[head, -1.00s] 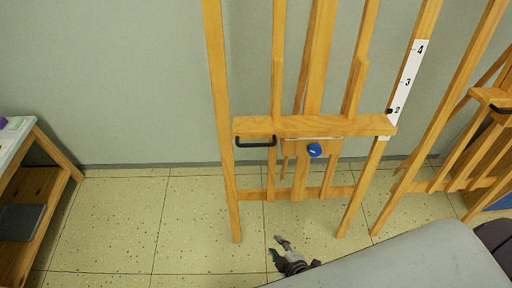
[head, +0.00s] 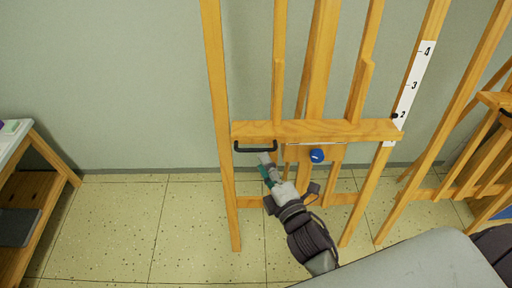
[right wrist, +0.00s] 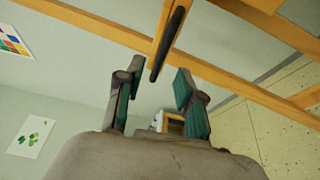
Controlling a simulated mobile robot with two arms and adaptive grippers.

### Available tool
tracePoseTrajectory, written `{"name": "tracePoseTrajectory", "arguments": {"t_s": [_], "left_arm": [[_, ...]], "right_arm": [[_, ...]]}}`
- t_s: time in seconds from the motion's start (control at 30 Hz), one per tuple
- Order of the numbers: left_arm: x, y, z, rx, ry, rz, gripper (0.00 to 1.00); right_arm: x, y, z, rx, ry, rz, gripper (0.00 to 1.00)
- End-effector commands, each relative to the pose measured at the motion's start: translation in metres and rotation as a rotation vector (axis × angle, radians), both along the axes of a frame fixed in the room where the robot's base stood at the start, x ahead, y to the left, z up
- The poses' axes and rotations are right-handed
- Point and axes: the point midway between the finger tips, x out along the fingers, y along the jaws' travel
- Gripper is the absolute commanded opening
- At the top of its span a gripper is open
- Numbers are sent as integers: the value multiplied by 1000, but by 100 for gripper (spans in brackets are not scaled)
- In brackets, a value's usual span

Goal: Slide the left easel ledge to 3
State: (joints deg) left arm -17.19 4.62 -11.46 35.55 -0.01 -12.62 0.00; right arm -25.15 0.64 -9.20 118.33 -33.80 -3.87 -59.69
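The left easel's wooden ledge (head: 350,130) runs across its frame in the head view. A black bar handle (head: 255,148) hangs under its left end, and a blue knob (head: 317,156) sits below its middle. A white scale (head: 413,80) on the right leg reads 2, 3 and 4 upward. The black pointer (head: 395,116) at the ledge's right end is at about 2. My right gripper (head: 268,170) is just below the handle. In the right wrist view my right gripper (right wrist: 157,88) is open and empty, with the handle (right wrist: 168,45) ahead between its fingers, apparently untouched. My left gripper is not in view.
A second easel (head: 455,130) stands close on the right. A wooden table (head: 30,165) is at the far left. The wall (head: 130,80) is behind the easels. The floor (head: 130,225) between table and left easel is clear.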

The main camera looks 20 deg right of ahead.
Motion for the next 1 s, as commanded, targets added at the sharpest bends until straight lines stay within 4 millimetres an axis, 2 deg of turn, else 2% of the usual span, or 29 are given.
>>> {"name": "tracePoseTrajectory", "arguments": {"t_s": [0.1, 0.3, 0.5, 0.7, 0.73, 0.93, 1.0], "left_arm": [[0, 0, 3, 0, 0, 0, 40], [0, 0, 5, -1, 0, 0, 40], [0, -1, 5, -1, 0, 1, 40], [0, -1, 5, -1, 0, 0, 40], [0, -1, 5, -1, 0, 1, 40], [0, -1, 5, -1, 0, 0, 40], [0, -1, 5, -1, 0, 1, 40]], "right_arm": [[25, 3, 2, 0, -3, 1, 37], [50, 6, 0, 2, 0, 1, 37], [58, 7, 0, 2, 1, 1, 37], [58, 7, 0, 2, 1, 1, 37], [58, 7, 0, 2, 1, 1, 36], [58, 7, 0, 2, 1, 1, 2], [58, 7, 0, 2, 1, 1, 0]]}}
